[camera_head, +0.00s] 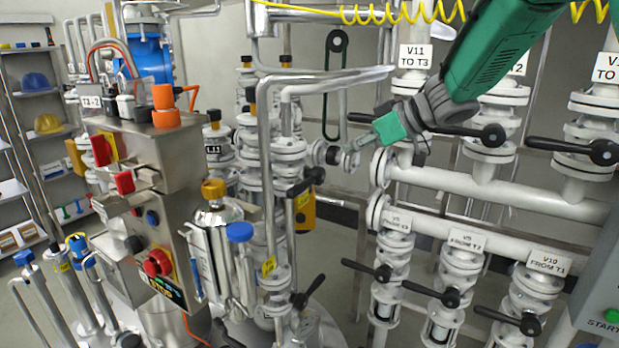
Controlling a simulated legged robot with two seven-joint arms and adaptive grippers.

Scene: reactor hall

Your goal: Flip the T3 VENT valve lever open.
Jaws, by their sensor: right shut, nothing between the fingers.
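No label reading T3 VENT is legible, so I cannot tell for sure which lever is the task's. A black lever (307,181) sits on the central pipe column, left of and below my right gripper. Another black lever (308,292) sits lower on the same column, near a small yellow tag (268,266). My right gripper (352,147) reaches in from the upper right on a green arm. It is shut and empty, its tip beside a short horizontal flanged fitting (327,153). I cannot tell whether they touch. My left gripper is out of view.
A steel control box (150,215) with a red stop button stands at left. The V11 TO T3 valve sign (415,57) and other black-levered valves fill the right side, above and below white horizontal pipes (500,190). A START panel (605,290) edges the lower right.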

